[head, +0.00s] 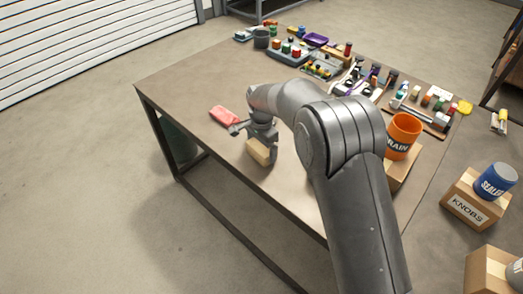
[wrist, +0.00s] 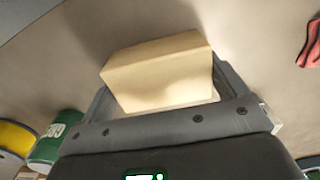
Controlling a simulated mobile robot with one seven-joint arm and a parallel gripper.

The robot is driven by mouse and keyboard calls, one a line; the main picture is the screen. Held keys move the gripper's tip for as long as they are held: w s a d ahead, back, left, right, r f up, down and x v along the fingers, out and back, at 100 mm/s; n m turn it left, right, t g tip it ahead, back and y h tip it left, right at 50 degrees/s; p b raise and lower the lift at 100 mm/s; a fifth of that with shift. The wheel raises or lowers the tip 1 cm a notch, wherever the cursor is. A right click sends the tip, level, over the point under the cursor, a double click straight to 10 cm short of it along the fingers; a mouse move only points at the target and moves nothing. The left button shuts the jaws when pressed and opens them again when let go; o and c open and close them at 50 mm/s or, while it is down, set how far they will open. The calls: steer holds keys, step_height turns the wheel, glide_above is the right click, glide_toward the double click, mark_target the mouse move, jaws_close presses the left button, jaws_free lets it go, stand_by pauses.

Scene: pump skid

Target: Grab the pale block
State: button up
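The pale block (head: 258,152) is a tan, wood-coloured box at the near left part of the table, right under my gripper (head: 262,138). In the wrist view the pale block (wrist: 160,75) lies between the two fingers of my gripper (wrist: 165,92) and reaches a little past their tips. The left finger looks close against its side. At the right finger a narrow gap or contact cannot be told apart. Whether the block bears on the table or is slightly above it is unclear.
A red cloth-like item (head: 224,115) lies left of my gripper. An orange bin (head: 403,135) stands on a box at the right. Small parts and tools crowd the far side of the table. The table's left part (head: 190,80) is clear.

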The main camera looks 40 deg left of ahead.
steer(key=shift+c, duration=1.2)
steer(key=shift+r, duration=0.15)
